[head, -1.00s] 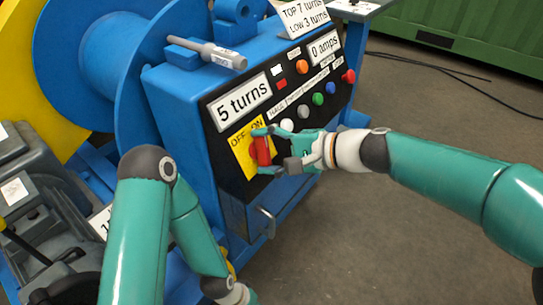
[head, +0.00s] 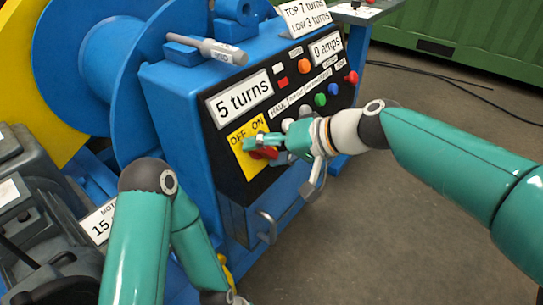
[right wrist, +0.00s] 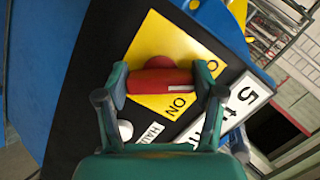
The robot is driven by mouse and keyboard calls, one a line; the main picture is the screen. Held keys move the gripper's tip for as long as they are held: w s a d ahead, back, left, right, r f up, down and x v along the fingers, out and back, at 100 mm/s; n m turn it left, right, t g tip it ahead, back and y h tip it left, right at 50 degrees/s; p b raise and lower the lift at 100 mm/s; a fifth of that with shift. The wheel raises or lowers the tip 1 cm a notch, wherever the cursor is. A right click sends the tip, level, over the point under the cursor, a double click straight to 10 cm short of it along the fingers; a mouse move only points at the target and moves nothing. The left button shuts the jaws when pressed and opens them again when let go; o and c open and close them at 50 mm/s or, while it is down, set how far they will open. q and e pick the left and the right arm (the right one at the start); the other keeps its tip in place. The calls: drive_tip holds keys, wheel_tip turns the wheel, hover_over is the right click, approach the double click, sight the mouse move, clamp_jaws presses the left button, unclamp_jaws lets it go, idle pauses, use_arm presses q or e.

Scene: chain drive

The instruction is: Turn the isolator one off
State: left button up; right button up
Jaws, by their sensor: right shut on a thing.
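The isolator is a red rotary handle (head: 264,153) on a yellow plate (head: 236,146) marked OFF and ON, at the lower left of the black panel. My right gripper (head: 262,145) is shut on the handle and hides part of it in the head view. In the right wrist view the red handle (right wrist: 160,81) lies between the two fingers of my right gripper (right wrist: 162,84). A white mark sits at its right end, on the side of the lettering, pointing roughly between OFF and ON. My left gripper is below the head view's edge.
The black panel also carries a "5 turns" display (head: 239,98), a "0 amps" display (head: 325,47) and several coloured buttons beside my right wrist. A grey tool (head: 212,48) lies on the blue housing. A metal handle (head: 266,228) sticks out below.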

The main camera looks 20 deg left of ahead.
drive_tip(key=shift+s+a+f+n+h, duration=0.1)
drive_tip(key=shift+s+f+n+h, duration=0.15)
drive_tip(key=shift+n, duration=0.65)
drive_tip(key=o, duration=1.1)
drive_tip(key=shift+w+r, duration=0.1)
drive_tip(key=shift+o, duration=0.2)
drive_tip(key=shift+w+r, duration=0.1)
drive_tip(key=shift+d+r, duration=0.1)
drive_tip(key=shift+d, duration=0.1)
drive_tip(key=shift+d+r, duration=0.2)
drive_tip(key=shift+d, duration=0.05)
drive_tip(key=v, duration=1.1)
